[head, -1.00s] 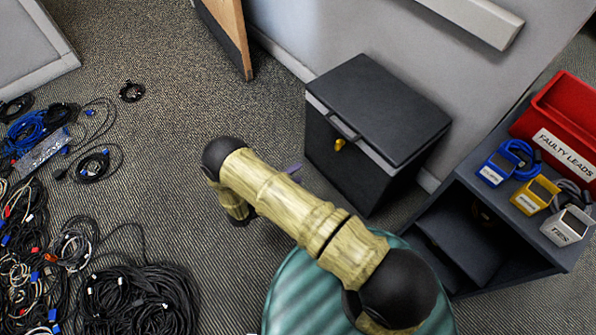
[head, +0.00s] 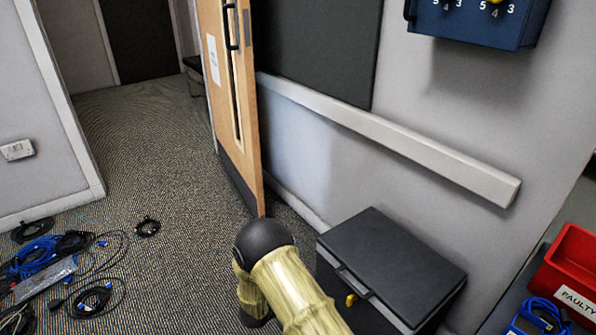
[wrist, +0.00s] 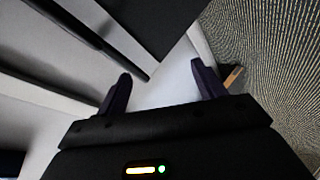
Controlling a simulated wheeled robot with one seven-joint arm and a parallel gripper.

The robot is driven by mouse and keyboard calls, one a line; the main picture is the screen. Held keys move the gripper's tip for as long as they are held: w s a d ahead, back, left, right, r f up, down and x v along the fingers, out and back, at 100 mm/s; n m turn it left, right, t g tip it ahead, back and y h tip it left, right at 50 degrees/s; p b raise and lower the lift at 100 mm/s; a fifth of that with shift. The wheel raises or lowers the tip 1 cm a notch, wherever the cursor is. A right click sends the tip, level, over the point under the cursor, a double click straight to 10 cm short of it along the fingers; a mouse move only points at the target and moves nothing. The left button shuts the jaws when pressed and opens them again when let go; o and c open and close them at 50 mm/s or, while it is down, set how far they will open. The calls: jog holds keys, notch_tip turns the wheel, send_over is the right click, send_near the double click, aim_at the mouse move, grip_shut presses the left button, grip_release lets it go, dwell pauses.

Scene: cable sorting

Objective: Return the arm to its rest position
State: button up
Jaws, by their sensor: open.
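My arm (head: 283,282) shows at the bottom centre of the head view, bent at a dark joint, in front of the black lidded box. My gripper is hidden in the head view. In the wrist view my gripper (wrist: 160,90) shows two dark purple fingers spread apart with nothing between them. Beyond the fingers are a pale wall and patterned carpet.
The black box (head: 395,262) with a yellow catch stands against the wall right of my arm. Cables (head: 50,265) lie on the carpet at left. A wooden door (head: 232,110) stands open behind. A red bin (head: 570,275) is at right, and a blue box (head: 470,22) hangs on the wall.

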jog(key=d+r+m+g+y+p, duration=0.15)
jog(key=r+y, duration=0.25)
jog(key=r, duration=0.4)
jog(key=d+r+m+g+y, duration=0.1)
jog(key=d+r+y, duration=0.2)
jog(key=r, duration=0.5)
jog(key=s+d+r+m+g+p, duration=0.1)
jog(key=s+d+r+g, duration=0.35)
jog(key=s, duration=0.75)
jog(key=s+d+r+m+g, duration=0.1)
jog(key=s+d+r, duration=0.55)
jog(key=s, duration=0.45)
jog(key=w+d+p+v, duration=0.1)
jog(key=w+p+v, duration=0.2)
jog(key=p+v, duration=1.5)
jog(key=w+d+r+p+v, duration=0.1)
jog(key=w+p+v, duration=0.3)
jog(key=p+v, duration=1.3)
jog(key=r+p, duration=0.1)
jog(key=p, duration=0.1)
jog(key=shift+w+r+y+p, duration=0.25)
jog(key=shift+w+y+p, duration=0.05)
jog(key=shift+w, duration=0.05)
jog(key=shift+a, duration=0.15)
